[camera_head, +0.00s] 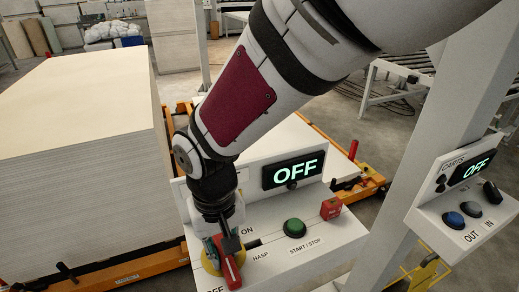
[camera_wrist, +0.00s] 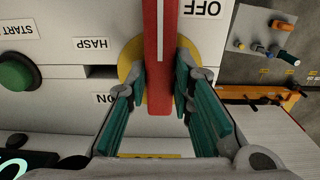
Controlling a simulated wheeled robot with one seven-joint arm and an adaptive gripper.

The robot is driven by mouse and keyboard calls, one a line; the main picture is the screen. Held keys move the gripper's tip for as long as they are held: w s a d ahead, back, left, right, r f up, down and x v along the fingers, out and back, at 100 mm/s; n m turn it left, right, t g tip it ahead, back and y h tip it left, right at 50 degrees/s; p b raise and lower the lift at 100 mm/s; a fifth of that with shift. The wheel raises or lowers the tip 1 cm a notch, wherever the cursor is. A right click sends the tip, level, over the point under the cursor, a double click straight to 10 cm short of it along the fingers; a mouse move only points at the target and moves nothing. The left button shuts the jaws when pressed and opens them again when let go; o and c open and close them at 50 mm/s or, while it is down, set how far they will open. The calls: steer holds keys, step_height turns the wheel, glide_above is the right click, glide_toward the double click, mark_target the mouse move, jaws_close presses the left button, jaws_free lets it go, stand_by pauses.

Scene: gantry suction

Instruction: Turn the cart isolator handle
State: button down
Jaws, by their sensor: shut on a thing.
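The red isolator handle (camera_head: 231,272) sits on a yellow round plate (camera_head: 208,262) at the left of the white control box, between the ON and OFF labels. My gripper (camera_head: 222,246) reaches down over it from above. In the wrist view the handle (camera_wrist: 160,45) has a white line and runs between my teal finger pads, its line end toward the top near the OFF label (camera_wrist: 201,8). My gripper (camera_wrist: 160,86) is shut on the handle, a pad on each side. The lit display (camera_head: 294,173) on the box reads OFF. My fingers hide part of the yellow plate.
A green START/STOP button (camera_head: 294,228) and a red block (camera_head: 331,208) are right of the handle. A second panel (camera_head: 459,222) labelled CARTS, also showing OFF, hangs on a post (camera_head: 425,130). A tall board stack (camera_head: 75,165) stands close on the left.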

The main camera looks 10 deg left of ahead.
steer(key=n, duration=0.4)
steer(key=shift+w+d+n, duration=0.2)
steer(key=shift+n, duration=0.1)
steer(key=n+p, duration=0.1)
steer(key=n, duration=0.3)
steer(key=shift+w+n, duration=0.15)
steer(key=shift+n, duration=0.15)
steer(key=n, duration=0.4)
steer(key=shift+w+p, duration=0.2)
steer(key=shift+p, duration=0.1)
steer(key=shift+w+n+p, duration=0.2)
steer(key=shift+n+p, duration=0.15)
steer(key=shift+n, duration=1.85)
steer(key=c, duration=1.4)
jaws_free()
